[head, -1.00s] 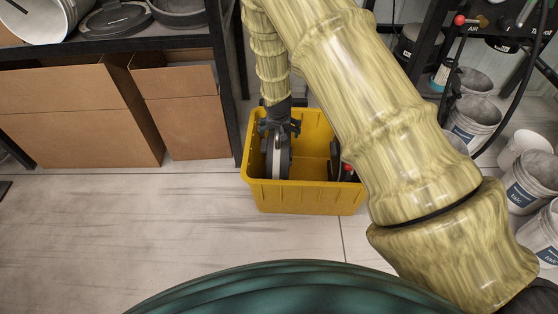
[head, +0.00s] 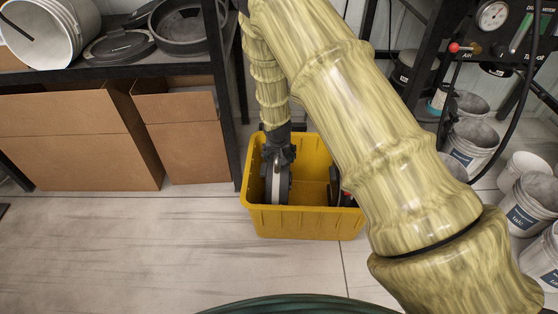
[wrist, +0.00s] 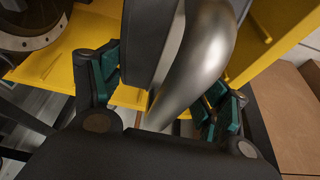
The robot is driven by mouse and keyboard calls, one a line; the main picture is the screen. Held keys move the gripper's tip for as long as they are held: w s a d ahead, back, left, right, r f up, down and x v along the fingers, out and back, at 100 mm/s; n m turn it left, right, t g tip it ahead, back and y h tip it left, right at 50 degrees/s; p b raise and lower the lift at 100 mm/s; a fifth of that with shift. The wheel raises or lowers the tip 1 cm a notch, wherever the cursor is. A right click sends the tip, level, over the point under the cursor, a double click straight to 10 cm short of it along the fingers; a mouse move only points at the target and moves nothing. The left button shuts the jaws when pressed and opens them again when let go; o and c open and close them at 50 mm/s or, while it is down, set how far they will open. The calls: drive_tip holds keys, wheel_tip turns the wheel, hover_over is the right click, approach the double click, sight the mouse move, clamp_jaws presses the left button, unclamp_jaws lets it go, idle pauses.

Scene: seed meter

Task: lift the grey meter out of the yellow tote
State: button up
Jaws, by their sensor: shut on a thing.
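The grey meter (head: 277,186) stands upright, narrow side toward me, in the left part of the yellow tote (head: 302,224) on the floor. My gripper (head: 279,157) reaches down into the tote from above and is shut on the meter's upper part. In the wrist view the meter's smooth grey body (wrist: 204,50) lies between my gripper's teal-padded fingers (wrist: 165,95). The tote's yellow wall (wrist: 265,45) shows beside it. The meter's lower end is hidden by the tote's front wall in the head view, so I cannot tell whether it touches the bottom.
A second dark disc-shaped thing (head: 335,187) with a red part is in the tote's right half. A black shelf post (head: 223,100) and cardboard boxes (head: 193,150) stand close on the left. White buckets (head: 473,143) stand on the right. The floor in front is clear.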

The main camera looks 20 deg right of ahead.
wheel_tip(320, 180, up, 10)
drive_tip(key=p, duration=0.3)
drive_tip(key=shift+w+f, duration=0.15)
drive_tip(key=shift+f, duration=0.1)
wheel_tip(320, 180, up, 23)
drive_tip(key=p, duration=1.7)
drive_tip(key=shift+p, duration=0.35)
idle(0.4)
drive_tip(key=shift+r, duration=0.1)
